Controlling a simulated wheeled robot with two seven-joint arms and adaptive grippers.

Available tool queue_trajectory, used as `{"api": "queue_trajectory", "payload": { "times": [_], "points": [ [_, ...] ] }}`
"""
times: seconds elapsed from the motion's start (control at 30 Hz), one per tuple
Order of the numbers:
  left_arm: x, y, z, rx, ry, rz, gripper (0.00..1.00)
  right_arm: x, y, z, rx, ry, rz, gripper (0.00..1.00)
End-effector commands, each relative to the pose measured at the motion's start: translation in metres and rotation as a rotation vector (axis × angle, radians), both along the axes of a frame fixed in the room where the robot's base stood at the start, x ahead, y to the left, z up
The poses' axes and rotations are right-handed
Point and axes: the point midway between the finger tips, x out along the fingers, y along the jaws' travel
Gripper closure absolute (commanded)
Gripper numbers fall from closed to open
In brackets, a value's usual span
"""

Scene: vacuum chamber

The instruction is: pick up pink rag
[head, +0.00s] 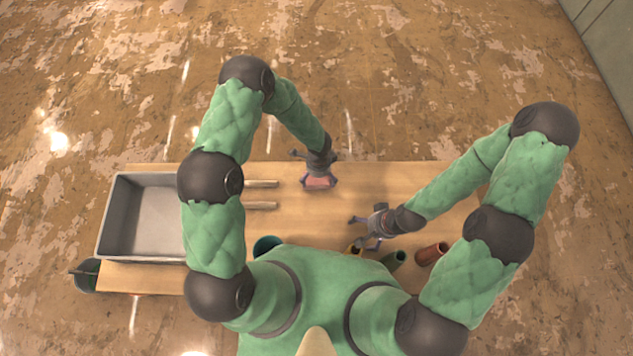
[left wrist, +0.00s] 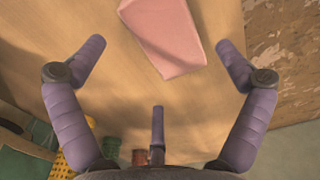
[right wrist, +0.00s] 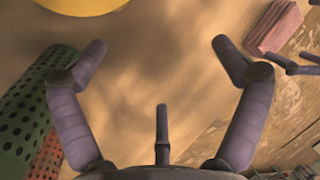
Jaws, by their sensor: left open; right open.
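The pink rag (head: 318,183) looks like a flat folded block and lies on the wooden table near its far edge. My left gripper (head: 318,168) is right above it, partly covering it in the head view. In the left wrist view the rag (left wrist: 163,38) lies between and ahead of the open fingers (left wrist: 162,47), with nothing gripped. My right gripper (head: 364,232) is open and empty over bare table, to the right of and nearer than the rag. The right wrist view shows the rag (right wrist: 275,27) at upper right, beside a part of my left gripper.
A grey bin (head: 112,215) stands at the table's left, with two light rods (head: 262,184) beside it. A teal cup (head: 267,244), a green cylinder (head: 393,260) and a red-brown cylinder (head: 432,253) are along the near side. The table's far right (head: 400,180) is clear.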

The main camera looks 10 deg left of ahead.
Motion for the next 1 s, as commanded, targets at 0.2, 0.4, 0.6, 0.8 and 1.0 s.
{"api": "queue_trajectory", "payload": {
  "times": [0.2,0.4,0.6,0.8,1.0],
  "points": [
    [0.001,0.002,-0.013,-0.001,-0.001,0.001,0.00,0.000,0.000,-0.007,0.000,0.000,0.000,0.03],
    [0.000,0.008,-0.042,0.000,0.000,0.002,0.00,0.000,0.000,-0.021,0.000,0.000,0.000,0.03],
    [0.001,0.007,-0.057,0.000,-0.002,0.002,0.00,0.000,0.000,-0.029,0.000,0.000,0.000,0.03],
    [0.001,0.007,-0.055,0.000,-0.002,0.002,0.06,0.000,0.000,-0.027,0.000,0.000,0.000,0.03],
    [0.001,0.007,-0.055,0.000,-0.002,0.001,0.51,0.000,0.000,-0.027,0.000,0.000,0.000,0.03]
  ]
}}
